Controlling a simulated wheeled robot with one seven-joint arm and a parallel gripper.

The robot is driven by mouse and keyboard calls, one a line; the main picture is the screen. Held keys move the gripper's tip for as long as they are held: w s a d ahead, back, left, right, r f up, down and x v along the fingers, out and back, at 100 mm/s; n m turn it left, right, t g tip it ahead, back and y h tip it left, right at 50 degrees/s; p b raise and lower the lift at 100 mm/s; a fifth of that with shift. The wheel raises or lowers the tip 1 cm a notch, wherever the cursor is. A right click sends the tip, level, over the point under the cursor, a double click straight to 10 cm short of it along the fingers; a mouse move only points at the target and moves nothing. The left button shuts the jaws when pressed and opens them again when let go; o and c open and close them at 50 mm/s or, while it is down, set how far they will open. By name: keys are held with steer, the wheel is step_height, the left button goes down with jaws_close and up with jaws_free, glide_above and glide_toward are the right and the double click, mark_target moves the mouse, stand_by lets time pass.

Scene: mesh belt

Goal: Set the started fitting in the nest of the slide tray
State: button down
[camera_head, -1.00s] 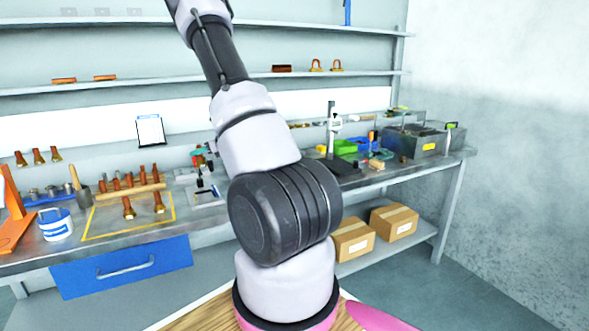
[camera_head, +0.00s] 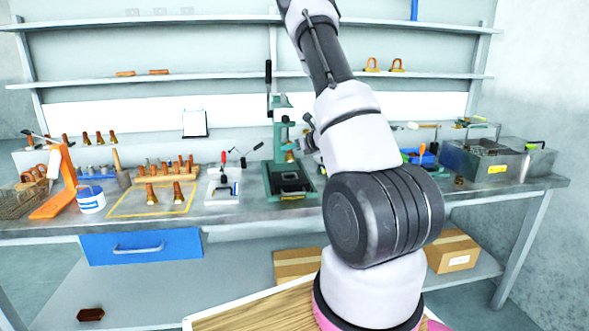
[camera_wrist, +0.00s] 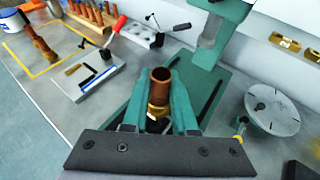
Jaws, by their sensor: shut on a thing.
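The started fitting, a copper tube with a brass nut at its lower end (camera_wrist: 160,82), is held upright between the teal fingers of my gripper (camera_wrist: 157,112) in the wrist view. The fingers are shut on it. The green press (camera_head: 281,130) stands on the bench, left of my arm in the head view; its green column also shows in the wrist view (camera_wrist: 222,25). The dark slide tray (camera_head: 290,188) lies at the press base. In the wrist view the fitting and fingers cover part of the green base, and I cannot make out the nest.
Left of the press are a white toggle fixture (camera_head: 222,187), a yellow-outlined area (camera_head: 130,210) with copper fittings, and a white-blue tub (camera_head: 91,200). A round pale dial plate (camera_wrist: 272,110) lies right of the press in the wrist view. A grey bin (camera_head: 490,165) stands at the right.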

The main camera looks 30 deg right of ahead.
steer(key=shift+f, duration=3.1)
steer(key=shift+f, duration=0.1)
steer(key=c, duration=0.7)
jaws_free()
